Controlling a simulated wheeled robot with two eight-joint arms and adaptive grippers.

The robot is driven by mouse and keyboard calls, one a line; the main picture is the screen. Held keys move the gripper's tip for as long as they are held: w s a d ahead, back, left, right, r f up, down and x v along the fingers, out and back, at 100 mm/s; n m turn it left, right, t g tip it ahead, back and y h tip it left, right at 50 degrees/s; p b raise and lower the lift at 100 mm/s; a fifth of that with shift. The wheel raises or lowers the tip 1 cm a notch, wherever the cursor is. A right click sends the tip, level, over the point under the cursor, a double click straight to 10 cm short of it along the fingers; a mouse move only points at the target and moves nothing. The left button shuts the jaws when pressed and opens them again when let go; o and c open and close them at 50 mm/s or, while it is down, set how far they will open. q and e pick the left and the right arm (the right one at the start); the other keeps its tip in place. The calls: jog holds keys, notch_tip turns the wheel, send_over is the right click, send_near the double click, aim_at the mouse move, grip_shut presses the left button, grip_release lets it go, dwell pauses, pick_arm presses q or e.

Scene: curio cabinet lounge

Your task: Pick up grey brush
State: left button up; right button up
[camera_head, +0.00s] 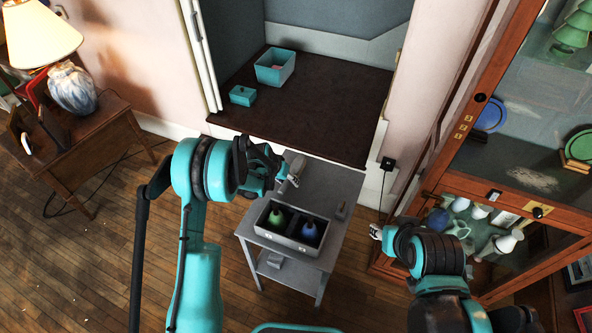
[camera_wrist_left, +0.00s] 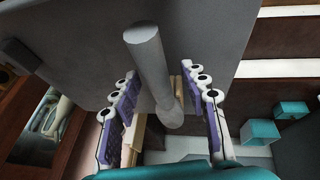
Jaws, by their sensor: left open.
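A grey rounded handle, which looks like the grey brush (camera_wrist_left: 150,65), lies between the fingers of my left gripper (camera_wrist_left: 165,110) in the left wrist view. The jaws are open, with a gap on each side of the handle. A tan piece shows just behind it. In the head view my left gripper (camera_head: 286,178) is over the back left of the small grey table (camera_head: 335,181) and largely hides the brush. My right gripper (camera_head: 377,232) is right of the table; its small fingertips do not show whether it is open.
A grey tray (camera_head: 279,238) with a green and a blue bottle stands on the table, with a small grey-brown object (camera_head: 341,211) at its right. Teal boxes (camera_head: 275,67) sit in the niche behind. A glass-doored cabinet (camera_head: 455,185) stands close on the right.

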pick_arm(q)
grip_shut()
jog(key=shift+r, duration=0.15)
jog(key=shift+r, duration=0.3)
jog(key=r, duration=0.1)
jog(key=r+p, duration=0.1)
jog(key=r, duration=0.2)
jog(key=shift+s+d+p, duration=0.1)
jog(key=shift+d+p, duration=0.2)
jog(key=shift+p, duration=0.1)
jog(key=s+d+r+p, duration=0.2)
jog(key=s+d+r, duration=0.2)
jog(key=d, duration=0.6)
notch_tip(320, 180, up, 2)
jog(key=shift+s+r, duration=0.1)
jog(key=shift+s, duration=0.05)
